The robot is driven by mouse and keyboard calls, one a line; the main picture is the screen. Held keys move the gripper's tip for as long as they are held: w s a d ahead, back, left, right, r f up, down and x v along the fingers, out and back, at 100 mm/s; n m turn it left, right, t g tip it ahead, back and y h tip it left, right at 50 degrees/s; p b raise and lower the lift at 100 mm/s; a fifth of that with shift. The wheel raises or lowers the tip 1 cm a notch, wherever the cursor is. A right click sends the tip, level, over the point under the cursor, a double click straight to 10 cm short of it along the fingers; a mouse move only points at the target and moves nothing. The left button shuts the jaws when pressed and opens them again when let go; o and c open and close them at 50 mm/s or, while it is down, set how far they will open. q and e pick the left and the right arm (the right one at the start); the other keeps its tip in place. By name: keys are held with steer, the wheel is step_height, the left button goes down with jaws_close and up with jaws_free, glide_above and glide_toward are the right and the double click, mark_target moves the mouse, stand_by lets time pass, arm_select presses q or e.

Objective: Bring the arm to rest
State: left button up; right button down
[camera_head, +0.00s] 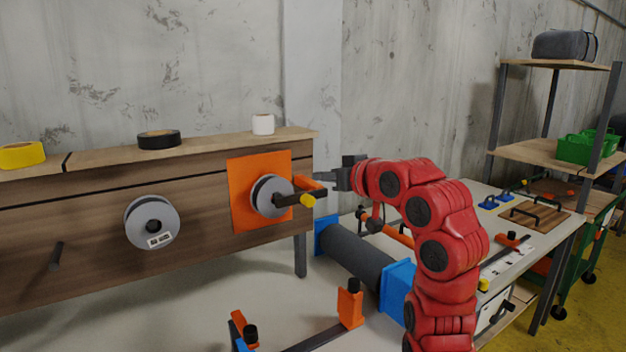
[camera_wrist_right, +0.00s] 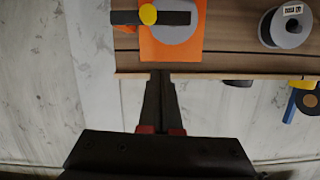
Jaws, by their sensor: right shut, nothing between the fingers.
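My right arm is red, rises from the lower right in the head view and bends left. Its dark gripper (camera_head: 322,177) points left, just right of the wooden panel's end, near the crank with the yellow knob (camera_head: 307,200). In the right wrist view the gripper's fingers (camera_wrist_right: 160,76) are together and empty. Above them are the orange plate (camera_wrist_right: 157,54) and its grey disc. The gripper appears apart from the crank. My left gripper is not in view.
The wooden panel (camera_head: 75,230) carries a grey spool (camera_head: 133,226) and an orange plate (camera_head: 240,208). Tape rolls stand on its top ledge. A dark roller with blue ends (camera_head: 352,255) lies on the bench beneath my arm. A shelf with a green crate (camera_head: 574,150) stands right.

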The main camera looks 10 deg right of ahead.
steer(key=shift+s+d+r, duration=0.1)
steer(key=shift+s, duration=0.35)
steer(key=shift+w, duration=0.1)
